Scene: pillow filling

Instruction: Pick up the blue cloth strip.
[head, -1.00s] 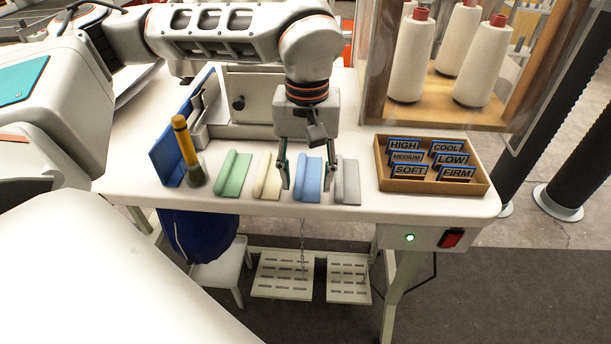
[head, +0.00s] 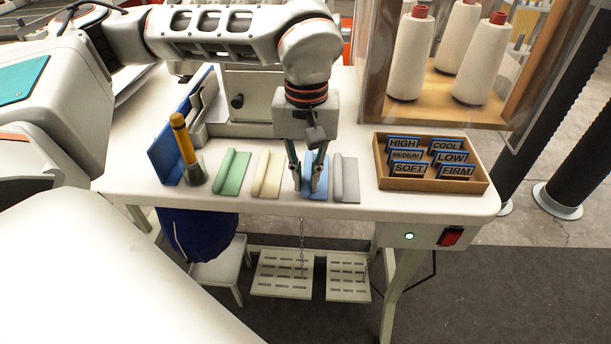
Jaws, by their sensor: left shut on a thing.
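The blue cloth strip (head: 322,193) lies on the white table near its front edge, between a cream strip and a grey strip. My left gripper (head: 306,186) points down over it, its fingers closed on the blue strip's raised rolled part. The fingers and gripper body hide much of the strip. The strip appears to be still at table level. My right gripper is not in view.
The green strip (head: 231,174), cream strip (head: 266,175) and grey strip (head: 346,180) lie close on either side. A yellow-handled tool (head: 186,148) stands at left. A wooden label tray (head: 431,187) is at right, below thread cones (head: 410,60).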

